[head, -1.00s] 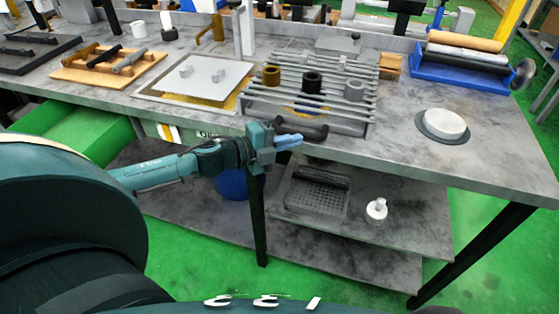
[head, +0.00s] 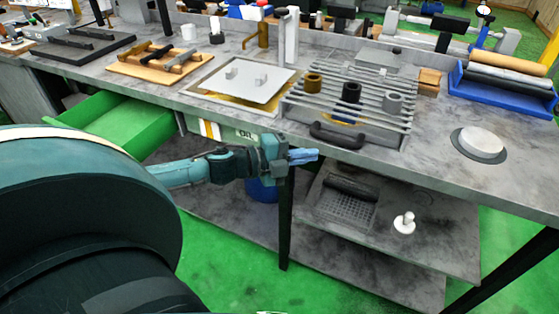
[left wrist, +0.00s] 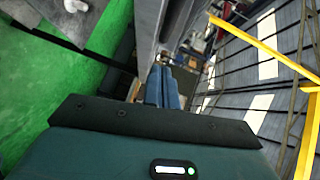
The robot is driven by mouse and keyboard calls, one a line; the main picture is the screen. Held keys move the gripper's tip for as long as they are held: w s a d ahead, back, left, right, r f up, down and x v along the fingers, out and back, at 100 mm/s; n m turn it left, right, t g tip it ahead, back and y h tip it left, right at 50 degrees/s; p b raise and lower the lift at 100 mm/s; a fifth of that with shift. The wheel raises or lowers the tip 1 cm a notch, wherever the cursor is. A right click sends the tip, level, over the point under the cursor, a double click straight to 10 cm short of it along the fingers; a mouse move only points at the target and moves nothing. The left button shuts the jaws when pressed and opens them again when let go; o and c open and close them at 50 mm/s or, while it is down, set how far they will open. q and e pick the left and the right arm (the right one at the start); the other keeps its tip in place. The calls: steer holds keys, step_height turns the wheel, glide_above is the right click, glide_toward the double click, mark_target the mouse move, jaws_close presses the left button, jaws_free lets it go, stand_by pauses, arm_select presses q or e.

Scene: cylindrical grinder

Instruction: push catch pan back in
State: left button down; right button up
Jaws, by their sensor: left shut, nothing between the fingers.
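The catch pan appears to be the grey tray (head: 385,133) under a slatted rack at the bench's front edge, with a black bar handle (head: 337,136) on its near side. How far it sticks out is hard to tell. My left gripper (head: 314,155) is shut and empty, its blue fingers pointing right, just below and in front of the handle in the head view. They look apart from it. The shut fingers also show in the left wrist view (left wrist: 160,86), where I cannot make out the pan. My right gripper is not in view.
The slatted rack (head: 318,100) carries several dark, brown and grey rings. A green drawer (head: 125,120) stands open at the left. The lower shelf (head: 430,240) holds a mesh basket (head: 345,203) and a white knobbed part (head: 404,223). A bench leg (head: 285,220) stands below the gripper.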

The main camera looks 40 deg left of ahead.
arm_select(q)
steer(key=v, duration=0.6)
steer(key=shift+s, duration=0.15)
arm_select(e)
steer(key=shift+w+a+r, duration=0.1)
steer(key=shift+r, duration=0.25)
arm_select(q)
steer(key=shift+d+r, duration=0.1)
steer(key=s+d+f+n+g+y+p, duration=0.1)
steer(key=s+d+f+n+y+p, duration=0.1)
steer(key=s+d+f+n, duration=0.4)
steer(key=s+d+f+n+g+y+p, duration=0.2)
steer(key=s+d+f+n+y, duration=0.1)
steer(key=s+d+f+n, duration=0.4)
steer(key=d+f+n, duration=0.2)
steer(key=d+n, duration=0.2)
steer(key=n, duration=0.2)
steer(key=shift+d+n+y, duration=0.3)
steer(key=shift+d+n, duration=0.1)
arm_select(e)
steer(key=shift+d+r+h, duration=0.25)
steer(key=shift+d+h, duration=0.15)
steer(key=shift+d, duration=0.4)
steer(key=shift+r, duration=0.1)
